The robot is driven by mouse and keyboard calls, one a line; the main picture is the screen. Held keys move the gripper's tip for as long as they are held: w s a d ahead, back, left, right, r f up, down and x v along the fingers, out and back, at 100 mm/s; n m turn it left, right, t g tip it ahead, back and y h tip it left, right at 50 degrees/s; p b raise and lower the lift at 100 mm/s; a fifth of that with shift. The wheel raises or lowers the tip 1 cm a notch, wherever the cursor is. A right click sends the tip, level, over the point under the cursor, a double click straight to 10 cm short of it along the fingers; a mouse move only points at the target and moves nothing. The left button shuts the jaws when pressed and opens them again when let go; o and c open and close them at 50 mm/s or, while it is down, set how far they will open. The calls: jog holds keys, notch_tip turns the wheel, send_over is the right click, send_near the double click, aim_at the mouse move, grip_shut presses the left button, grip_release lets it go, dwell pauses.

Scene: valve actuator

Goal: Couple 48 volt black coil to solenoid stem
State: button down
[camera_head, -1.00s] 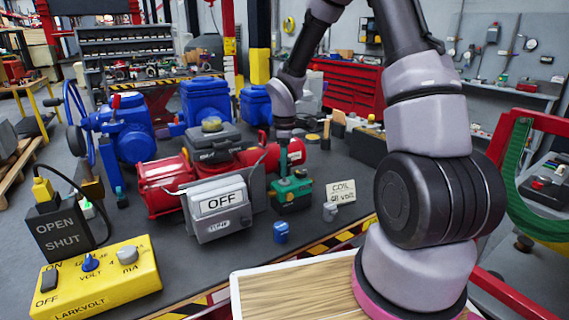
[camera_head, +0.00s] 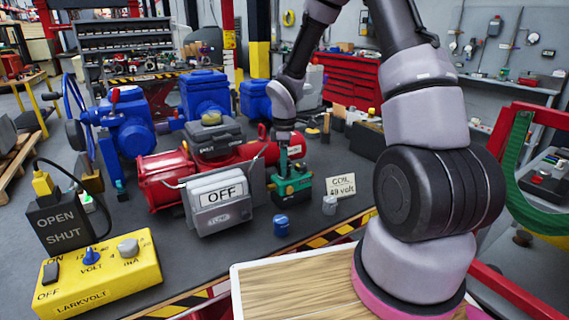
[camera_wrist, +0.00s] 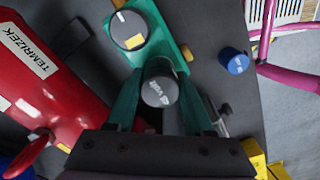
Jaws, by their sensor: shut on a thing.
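My gripper (camera_wrist: 160,105) is shut on a dark grey cylindrical coil (camera_wrist: 159,88) with white lettering that seems to end in "volt", held between its two teal fingers. In the head view my gripper (camera_head: 287,157) is low over the green solenoid valve (camera_head: 291,186), and the held coil cannot be made out. In the wrist view the green valve body (camera_wrist: 152,20) lies just beyond the coil, with a round grey top bearing a yellow mark. The stem is not clearly seen, so I cannot tell whether the coil touches it.
A blue cylinder (camera_head: 281,226) and a grey cylinder (camera_head: 329,205) stand on the bench by a "COIL 48 volt" card (camera_head: 341,185). The red actuator (camera_head: 165,180) with its grey OFF box (camera_head: 218,203) is close left. A yellow Larkvolt box (camera_head: 100,275) stands front left.

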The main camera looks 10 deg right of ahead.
jog(key=shift+f, duration=0.2)
jog(key=shift+c, duration=1)
grip_release()
notch_tip(320, 180, up, 11)
jog(key=shift+f, duration=0.15)
